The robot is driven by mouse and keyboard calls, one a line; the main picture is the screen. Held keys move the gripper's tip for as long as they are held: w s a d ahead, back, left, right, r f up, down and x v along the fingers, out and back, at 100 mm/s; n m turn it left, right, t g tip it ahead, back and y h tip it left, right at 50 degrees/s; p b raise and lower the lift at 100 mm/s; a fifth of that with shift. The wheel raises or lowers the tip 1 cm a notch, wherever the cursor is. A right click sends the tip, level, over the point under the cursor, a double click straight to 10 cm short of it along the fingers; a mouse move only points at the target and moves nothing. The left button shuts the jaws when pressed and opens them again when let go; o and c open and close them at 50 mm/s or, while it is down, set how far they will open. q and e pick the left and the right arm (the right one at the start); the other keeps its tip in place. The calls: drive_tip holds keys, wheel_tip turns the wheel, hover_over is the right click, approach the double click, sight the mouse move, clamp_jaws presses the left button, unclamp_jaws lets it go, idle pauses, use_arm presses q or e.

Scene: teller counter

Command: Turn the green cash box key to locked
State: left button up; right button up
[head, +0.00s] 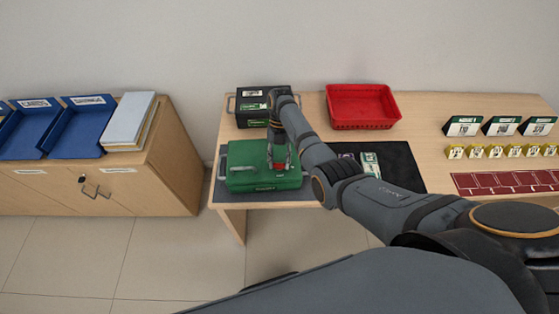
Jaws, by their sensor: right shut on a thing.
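The green cash box (240,179) sits closed on the dark mat at the left end of the counter, with a grey handle at its left side. My right arm reaches in from the right, and my right gripper (279,164) points down at the right part of the box. It is shut on the key at the box; the gripper hides the key, so I cannot tell which way the key is turned. My left gripper does not show.
A black box (255,106) stands behind the green one. A red tray (361,106) is at the back, and banknotes (370,164) lie on the dark mat (404,166). Small signs (501,126) and yellow blocks (495,151) stand at right. A cabinet with blue trays (82,127) is at left.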

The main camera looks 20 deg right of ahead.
drive_tip(key=shift+n+h, duration=0.3)
drive_tip(key=shift+n, duration=0.6)
drive_tip(key=o, duration=1.2)
drive_tip(key=shift+c, duration=0.2)
drive_tip(key=shift+w+r, duration=0.2)
drive_tip(key=shift+r, duration=0.1)
drive_tip(key=v, duration=0.6)
drive_tip(key=shift+w+r, duration=0.2)
drive_tip(key=shift+r, duration=0.15)
